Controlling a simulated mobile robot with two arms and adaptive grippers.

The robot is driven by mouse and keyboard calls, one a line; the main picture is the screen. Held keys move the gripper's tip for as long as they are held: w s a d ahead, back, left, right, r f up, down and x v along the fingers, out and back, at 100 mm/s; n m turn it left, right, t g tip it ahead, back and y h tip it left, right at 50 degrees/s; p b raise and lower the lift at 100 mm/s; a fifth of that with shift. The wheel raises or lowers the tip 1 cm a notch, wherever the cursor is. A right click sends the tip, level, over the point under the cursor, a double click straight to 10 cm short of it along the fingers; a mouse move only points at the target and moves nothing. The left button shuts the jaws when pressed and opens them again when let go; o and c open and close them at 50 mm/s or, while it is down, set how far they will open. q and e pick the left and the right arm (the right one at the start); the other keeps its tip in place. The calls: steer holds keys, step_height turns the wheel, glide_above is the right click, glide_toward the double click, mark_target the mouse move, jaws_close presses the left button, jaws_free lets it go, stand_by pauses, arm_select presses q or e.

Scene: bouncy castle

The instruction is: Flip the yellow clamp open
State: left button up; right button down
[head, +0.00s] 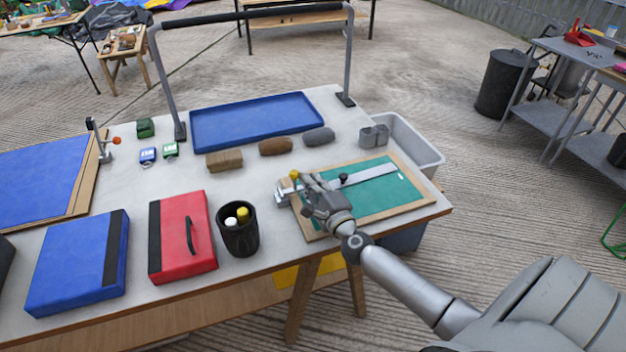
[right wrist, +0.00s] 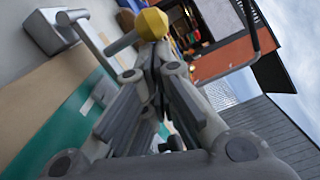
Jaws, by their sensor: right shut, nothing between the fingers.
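The yellow clamp shows in the head view as a yellow knob (head: 294,174) on a grey metal body (head: 283,195), at the left edge of a wood-framed green board (head: 400,190). In the right wrist view, the yellow knob (right wrist: 152,24) sits on a short grey lever just beyond my fingertips, with the metal body (right wrist: 50,32) to its left. My right gripper (head: 308,184) is shut and empty, its tips close to the knob; the wrist view also shows its fingers (right wrist: 152,62) together. I cannot tell whether they touch the knob. My left gripper is not in view.
A steel ruler (head: 365,177) lies across the green board. A black cup (head: 238,232), a red case (head: 180,240) and a blue case (head: 75,265) stand to the left. A blue tray (head: 255,122) and several blocks lie behind. A grey bin (head: 425,150) stands at the right.

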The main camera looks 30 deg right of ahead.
steer(key=shift+a+r+n+p, duration=0.15)
steer(key=shift+r+n+p, duration=0.35)
steer(key=shift+p, duration=0.45)
steer(key=r+n+p, duration=0.1)
steer(key=p, duration=0.1)
steer(key=a+n+p, duration=0.1)
steer(key=p, duration=0.1)
steer(key=r+n+p, duration=0.1)
steer(key=p, duration=0.1)
steer(key=shift+w+a+r+g+p, duration=0.3)
steer(key=shift+a+r, duration=0.05)
steer(key=shift+a, duration=0.05)
steer(key=w+a+n+p, duration=0.2)
steer(key=a+n+p, duration=0.6)
steer(key=n+p, duration=0.2)
steer(key=shift+a+r+g, duration=0.2)
steer(key=shift+r+g, duration=0.1)
steer(key=shift+g, duration=0.1)
steer(key=shift+h, duration=0.3)
